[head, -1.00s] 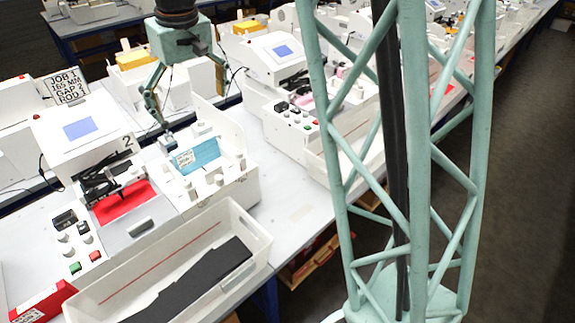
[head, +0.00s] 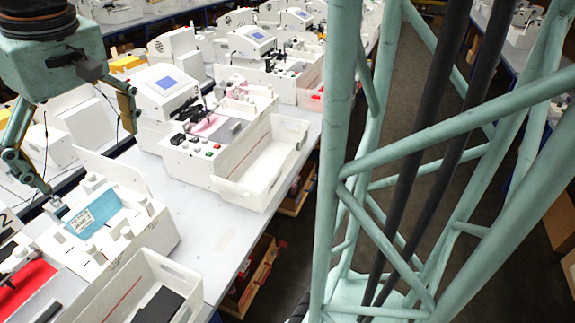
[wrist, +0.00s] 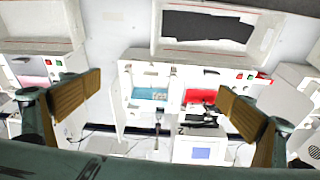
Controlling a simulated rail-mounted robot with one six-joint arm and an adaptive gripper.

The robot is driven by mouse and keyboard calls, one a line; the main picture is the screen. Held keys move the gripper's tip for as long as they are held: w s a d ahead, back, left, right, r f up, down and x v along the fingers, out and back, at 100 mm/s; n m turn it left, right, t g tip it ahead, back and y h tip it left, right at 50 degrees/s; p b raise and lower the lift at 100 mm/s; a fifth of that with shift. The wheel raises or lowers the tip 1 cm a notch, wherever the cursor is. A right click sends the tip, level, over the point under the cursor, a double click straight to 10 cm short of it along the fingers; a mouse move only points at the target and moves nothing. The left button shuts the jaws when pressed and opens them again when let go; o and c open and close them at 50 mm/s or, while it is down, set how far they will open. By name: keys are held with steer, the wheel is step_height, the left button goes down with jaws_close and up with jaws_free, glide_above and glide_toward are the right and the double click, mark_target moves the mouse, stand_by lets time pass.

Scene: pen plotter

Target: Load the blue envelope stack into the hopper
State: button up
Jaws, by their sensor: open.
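The blue envelope stack (head: 92,212) shows as a flat blue sheet with a white printed card over its left part. It sits in a white walled unit (head: 150,240) with several white pegs and knobs; I cannot tell which part of it is the hopper. In the wrist view the blue stack (wrist: 150,93) appears small and well beyond my fingers. My gripper (head: 88,155) hangs above and behind that unit in the head view, jaws wide apart. In the wrist view my gripper (wrist: 160,102) has two tan-padded fingers with nothing between them.
A machine marked 2 with a red bed (head: 22,285) stands beside the unit. A white tray (head: 125,290) holding dark material is in front. Another machine with a screen (head: 165,85) and an empty-looking tray (head: 262,160) stand farther along. Bare table (head: 215,225) lies between.

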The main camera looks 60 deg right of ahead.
steer(key=s+r+t, duration=0.1)
steer(key=s, duration=2.5)
steer(key=shift+s+d+m, duration=0.2)
steer(key=shift+m, duration=0.2)
steer(key=shift+w+r, duration=0.2)
